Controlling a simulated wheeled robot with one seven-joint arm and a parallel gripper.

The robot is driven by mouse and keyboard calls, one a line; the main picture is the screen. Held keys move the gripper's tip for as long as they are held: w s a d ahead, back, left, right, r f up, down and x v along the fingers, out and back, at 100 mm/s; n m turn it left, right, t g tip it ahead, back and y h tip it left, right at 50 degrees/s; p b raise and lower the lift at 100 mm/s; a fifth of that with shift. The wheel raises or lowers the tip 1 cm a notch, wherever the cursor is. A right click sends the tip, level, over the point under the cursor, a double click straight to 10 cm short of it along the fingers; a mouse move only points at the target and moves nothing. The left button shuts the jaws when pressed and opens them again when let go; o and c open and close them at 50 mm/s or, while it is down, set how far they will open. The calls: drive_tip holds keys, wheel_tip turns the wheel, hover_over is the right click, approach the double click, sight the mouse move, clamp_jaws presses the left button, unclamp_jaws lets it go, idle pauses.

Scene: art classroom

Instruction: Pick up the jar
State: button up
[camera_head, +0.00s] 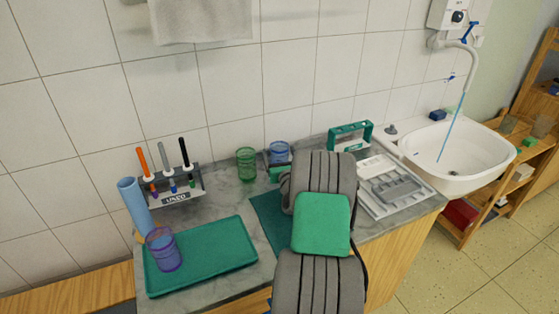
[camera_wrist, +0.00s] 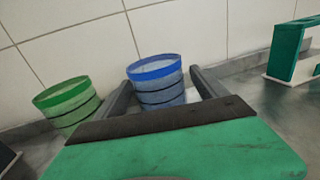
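Three jar-like cups are in view, and the frames do not show which one the task means. A blue ribbed jar (camera_head: 279,151) stands upright at the back of the counter; it also shows in the wrist view (camera_wrist: 157,82). My gripper (camera_wrist: 161,76) is open, with one finger on each side of the blue jar. I cannot tell whether the fingers touch it. A green jar (camera_head: 246,165) stands left of it, outside the fingers, and shows in the wrist view (camera_wrist: 68,104). A purple jar (camera_head: 163,250) stands on the teal tray. My arm hides most of the gripper in the head view.
The teal tray (camera_head: 200,262) lies at the counter's front left. A marker rack (camera_head: 176,196) and blue roll (camera_head: 133,204) stand behind it. A green-and-white object (camera_head: 350,137) and grey tray (camera_head: 395,190) lie right of my arm, before the sink (camera_head: 455,178). The tiled wall is close behind.

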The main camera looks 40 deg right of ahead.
drive_tip(key=c, duration=1.4)
